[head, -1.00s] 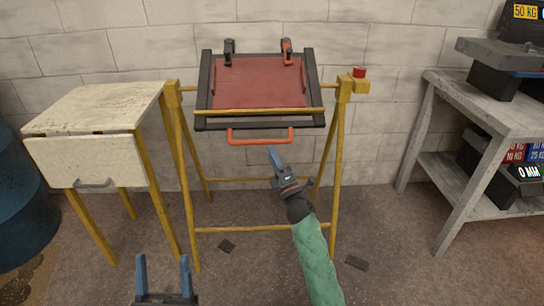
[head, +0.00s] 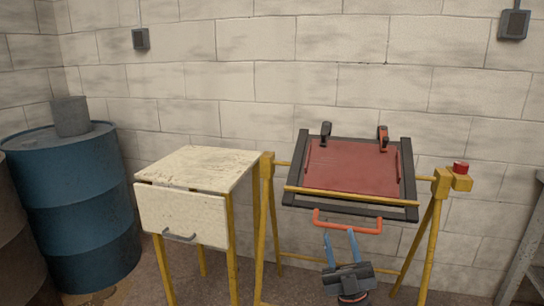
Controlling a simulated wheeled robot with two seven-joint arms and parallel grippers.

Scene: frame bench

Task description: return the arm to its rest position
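My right gripper (head: 340,234) shows at the lower right of centre in the head view. Its two blue fingers point up and stand apart with nothing between them. The fingertips appear just below the orange-red handle (head: 347,225) of the tilted frame; I cannot tell the depth gap between them. My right arm behind the gripper is mostly cut off by the bottom edge. My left gripper is out of view.
The dark frame with a red panel (head: 350,168) sits on a yellow stand (head: 432,235) with a red button (head: 460,167). A small worn table with a drawer (head: 183,214) stands left of it, a blue drum (head: 75,215) farther left. A grey shelf edge (head: 525,245) shows at right.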

